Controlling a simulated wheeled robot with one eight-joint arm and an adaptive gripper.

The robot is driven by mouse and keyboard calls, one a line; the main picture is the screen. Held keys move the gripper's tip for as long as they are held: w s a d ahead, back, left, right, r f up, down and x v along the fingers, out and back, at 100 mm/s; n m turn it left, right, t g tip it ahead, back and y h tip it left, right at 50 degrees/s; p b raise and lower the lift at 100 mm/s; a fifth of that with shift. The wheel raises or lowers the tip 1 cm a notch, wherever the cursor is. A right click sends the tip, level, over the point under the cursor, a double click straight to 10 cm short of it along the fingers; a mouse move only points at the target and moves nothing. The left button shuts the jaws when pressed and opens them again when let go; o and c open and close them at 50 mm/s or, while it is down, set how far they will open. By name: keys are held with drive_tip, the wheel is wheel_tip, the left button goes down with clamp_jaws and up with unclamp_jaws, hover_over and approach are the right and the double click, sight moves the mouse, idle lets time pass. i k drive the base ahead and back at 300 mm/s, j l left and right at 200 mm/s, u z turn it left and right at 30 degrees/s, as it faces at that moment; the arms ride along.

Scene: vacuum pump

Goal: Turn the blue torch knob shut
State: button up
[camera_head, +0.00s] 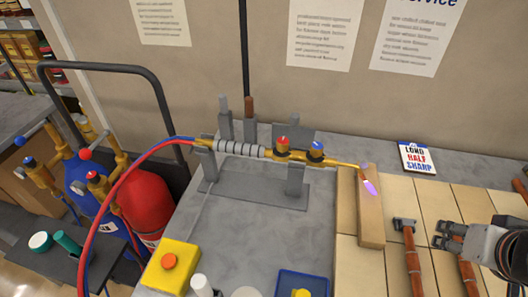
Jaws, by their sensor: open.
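The blue torch knob (316,147) sits on top of the brass torch (300,156), near its nozzle end, beside the red knob (283,141). The torch lies level in a grey stand (295,180), with a ribbed grey handle at left. A purple flame (370,187) shows at its nozzle, over a tan block (368,220). My gripper (447,235) is at the right edge, open and well to the lower right of the knob, touching neither knob nor torch. Its fingers are small and partly hard to tell from a tool behind them.
A red and a blue hose (112,185) run from the torch's left end to the red cylinder (141,203) and blue cylinder (80,178). Orange-handled tools (413,265) lie on the light tiles near my gripper. A yellow box (172,268) with an orange button stands in front.

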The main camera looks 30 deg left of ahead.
sight(316, 150)
drive_tip(key=k+j+u, duration=0.1)
drive_tip(key=j+u, duration=0.15)
drive_tip(key=u, duration=0.25)
drive_tip(key=j+u, duration=0.25)
drive_tip(key=u, duration=0.2)
